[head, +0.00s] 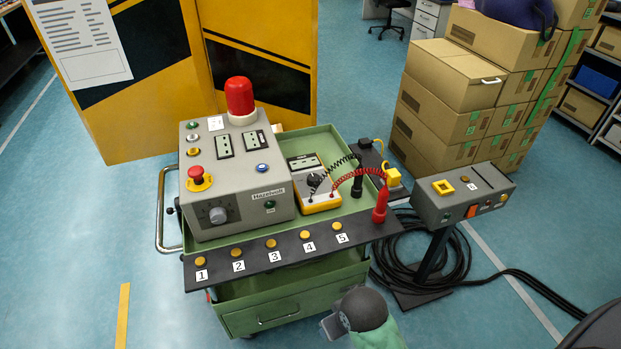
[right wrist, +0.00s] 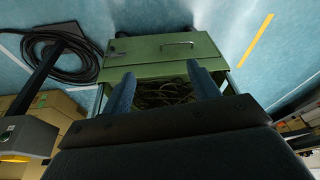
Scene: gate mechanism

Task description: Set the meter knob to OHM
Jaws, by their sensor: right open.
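The yellow-edged meter (head: 322,199) stands on the green cart, right of the grey console. Its dark round knob (head: 314,180) is on the front face; its pointer and markings are too small to read. A black coiled lead (head: 343,161) and a red coiled lead (head: 357,173) run from the meter to a black probe (head: 357,186) and a red probe (head: 380,207). My right gripper (head: 335,325) is low in front of the cart, well apart from the meter. In the right wrist view its two fingers (right wrist: 160,72) are apart with nothing between them. My left gripper is out of view.
The grey console (head: 238,205) carries a red beacon (head: 239,97) and a knob. A dark strip with numbered buttons (head: 271,243) lines the front of the cart (head: 261,311). A grey pedestal box (head: 463,197) and coiled black cable (head: 455,265) stand right.

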